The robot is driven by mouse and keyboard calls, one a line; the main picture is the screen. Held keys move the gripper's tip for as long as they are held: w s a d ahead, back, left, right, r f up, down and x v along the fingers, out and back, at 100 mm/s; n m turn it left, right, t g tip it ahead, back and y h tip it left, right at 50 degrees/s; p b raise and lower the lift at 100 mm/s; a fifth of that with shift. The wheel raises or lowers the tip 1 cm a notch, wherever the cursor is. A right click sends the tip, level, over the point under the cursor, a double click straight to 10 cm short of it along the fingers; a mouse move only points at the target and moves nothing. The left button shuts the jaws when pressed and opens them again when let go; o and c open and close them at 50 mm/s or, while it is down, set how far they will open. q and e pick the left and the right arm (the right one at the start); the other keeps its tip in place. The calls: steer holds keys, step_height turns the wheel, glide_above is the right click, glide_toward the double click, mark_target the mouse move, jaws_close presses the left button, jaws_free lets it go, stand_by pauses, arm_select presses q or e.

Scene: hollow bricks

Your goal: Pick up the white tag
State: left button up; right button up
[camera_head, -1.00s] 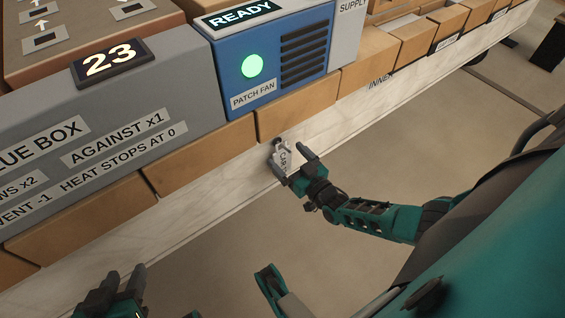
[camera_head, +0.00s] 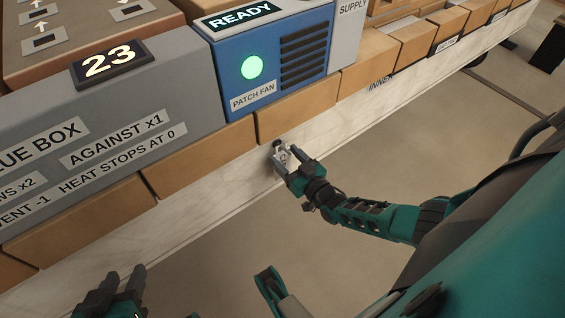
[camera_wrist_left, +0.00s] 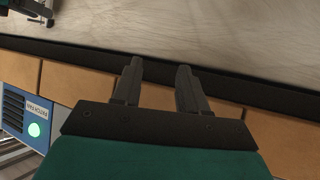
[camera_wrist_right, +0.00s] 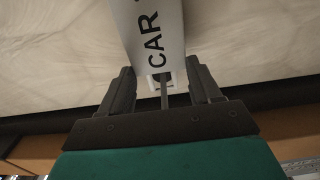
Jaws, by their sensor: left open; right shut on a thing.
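The white tag (camera_head: 284,158) is at my right gripper (camera_head: 289,163), in front of the pale board below the brown boxes. In the right wrist view the tag (camera_wrist_right: 150,30) shows black letters reading "CAR" and extends past the fingertips. The right gripper (camera_wrist_right: 160,72) is shut on it, with a thin grey part and a light end piece between the fingers. A dark round piece is at the tag's far end in the head view. My left gripper (camera_head: 124,280) is open and empty at the lower left, and in the left wrist view its fingers (camera_wrist_left: 158,72) are apart.
The pale board (camera_head: 215,190) runs diagonally below a row of brown boxes (camera_head: 200,158). Above them stand a grey block (camera_head: 150,90) with a "23" display and a blue patch fan unit (camera_head: 275,60) marked READY. The floor in front is clear.

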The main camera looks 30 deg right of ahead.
arm_select(q)
steer(key=shift+s+f, duration=0.1)
steer(key=shift+s, duration=0.05)
arm_select(e)
steer(key=shift+r, duration=0.1)
steer(key=shift+r+p, duration=0.55)
steer(key=s+p, duration=0.2)
steer(key=s, duration=0.5)
arm_select(q)
step_height(320, 180, up, 8)
steer(key=a+p, duration=0.2)
steer(key=p, duration=0.6)
steer(key=shift+s+y, duration=0.3)
steer(key=shift+y, duration=0.1)
arm_select(e)
steer(key=r, duration=0.9)
steer(key=s+r, duration=0.1)
steer(key=r, duration=0.3)
steer(key=shift+d+r, duration=0.35)
arm_select(q)
steer(key=shift+w+d, duration=0.15)
steer(key=shift+d, duration=0.05)
